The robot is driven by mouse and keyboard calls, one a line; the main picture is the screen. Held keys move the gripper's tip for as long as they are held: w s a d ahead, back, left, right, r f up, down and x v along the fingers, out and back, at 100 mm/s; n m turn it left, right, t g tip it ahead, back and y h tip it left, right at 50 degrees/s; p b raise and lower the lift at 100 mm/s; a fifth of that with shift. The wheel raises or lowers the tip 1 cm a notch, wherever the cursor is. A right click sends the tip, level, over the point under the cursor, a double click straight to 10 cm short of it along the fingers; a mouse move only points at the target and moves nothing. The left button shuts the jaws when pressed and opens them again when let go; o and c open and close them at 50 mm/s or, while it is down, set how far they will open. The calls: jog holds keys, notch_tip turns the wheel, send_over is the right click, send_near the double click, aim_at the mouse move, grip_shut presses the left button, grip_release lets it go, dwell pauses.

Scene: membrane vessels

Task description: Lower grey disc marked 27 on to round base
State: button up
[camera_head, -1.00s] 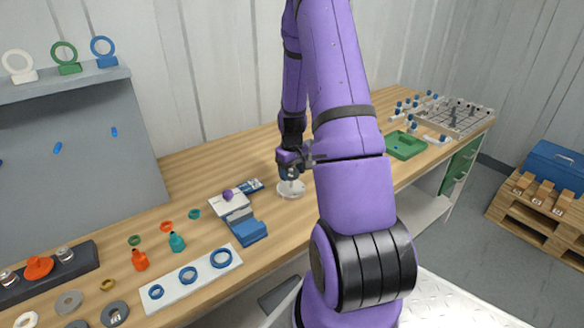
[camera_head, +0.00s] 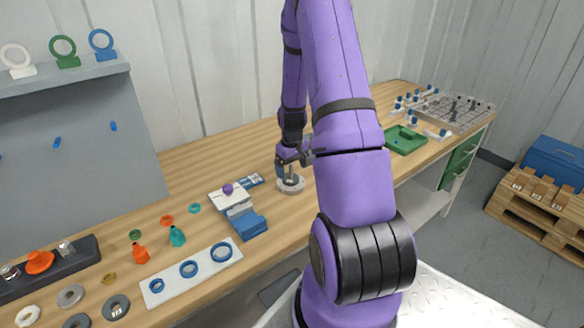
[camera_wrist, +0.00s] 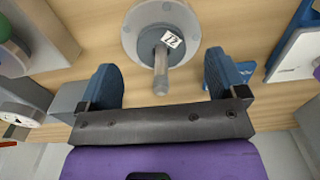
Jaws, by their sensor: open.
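The round base (camera_wrist: 133,22) is a pale grey ring on the wooden bench, at the top middle of the wrist view; it also shows in the head view (camera_head: 299,187). The darker grey disc (camera_wrist: 146,40) lies inside its rim, with a grey upright stem (camera_wrist: 160,75) and a white tag whose number appears upside down. I cannot tell whether the disc is fully flat. My gripper (camera_wrist: 161,70) is open, its two blue fingers apart on either side of the stem, not touching it. In the head view my gripper (camera_head: 290,160) is just above the base.
A white and blue device (camera_head: 243,217) stands left of the base, with a blue and white card (camera_head: 250,181) behind it. A white strip with blue rings (camera_head: 188,270) lies farther left. A green tray (camera_head: 405,141) is to the right. Bench around the base is mostly clear.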

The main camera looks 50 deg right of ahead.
notch_tip(320, 180, up, 11)
jog(key=shift+f, duration=0.15)
dwell(0.4)
dwell(0.5)
jog(key=s+a+r+n+t, duration=0.1)
jog(key=s+a+r+t, duration=0.15)
jog(key=a+r, duration=1.6)
jog(key=s+a+r+n+t, duration=0.1)
jog(key=s+a+r, duration=0.2)
jog(key=s+a, duration=0.3)
jog(key=s+a+r+t, duration=0.1)
jog(key=s+a+r, duration=0.3)
jog(key=s, duration=0.5)
jog(key=shift+s+a+r+n+t, duration=0.3)
jog(key=shift+a+n+t, duration=0.1)
jog(key=shift+a, duration=0.7)
